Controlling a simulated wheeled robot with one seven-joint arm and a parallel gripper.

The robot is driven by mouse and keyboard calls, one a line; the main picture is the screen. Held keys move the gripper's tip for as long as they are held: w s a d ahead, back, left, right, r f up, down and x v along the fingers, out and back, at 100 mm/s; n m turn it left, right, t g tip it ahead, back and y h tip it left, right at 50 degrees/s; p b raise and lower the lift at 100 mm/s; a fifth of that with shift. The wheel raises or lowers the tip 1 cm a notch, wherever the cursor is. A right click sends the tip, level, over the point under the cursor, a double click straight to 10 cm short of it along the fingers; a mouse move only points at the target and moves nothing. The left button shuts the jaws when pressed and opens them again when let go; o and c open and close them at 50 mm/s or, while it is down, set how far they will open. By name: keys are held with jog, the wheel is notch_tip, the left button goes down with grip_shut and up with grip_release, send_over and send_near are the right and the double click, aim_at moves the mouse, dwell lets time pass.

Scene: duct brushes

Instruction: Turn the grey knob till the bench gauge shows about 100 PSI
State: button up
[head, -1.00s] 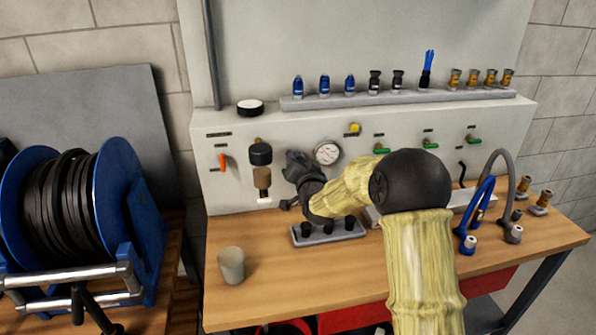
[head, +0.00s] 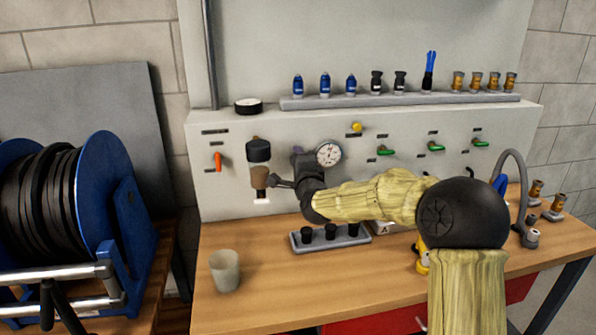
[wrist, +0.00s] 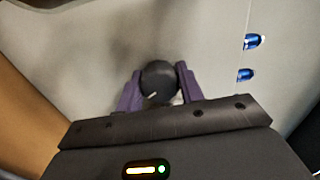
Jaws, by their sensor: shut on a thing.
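The knob (wrist: 158,80) shows in the wrist view as a dark grey round cap with a short white mark near its lower edge. My gripper (wrist: 159,73) has one purple finger on each side of it and is shut on it. In the head view my gripper (head: 299,160) is against the front of the panel, just left of the gauge, and hides the knob.
A filter unit (head: 259,165) with a black top hangs left of my gripper, close to my wrist. An orange lever (head: 218,162) and green valves (head: 435,147) are on the panel (head: 235,205). A cup (head: 225,271) and a small tray (head: 330,244) stand on the bench below.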

jog(key=shift+f+m+b, duration=0.2)
jog(key=shift+m+b, duration=0.75)
jog(key=shift+m, duration=0.45)
jog(key=o, duration=1)
jog(key=shift+r, duration=0.1)
jog(key=shift+s, duration=0.1)
jog(key=v, duration=1.7)
jog(key=shift+s, duration=0.15)
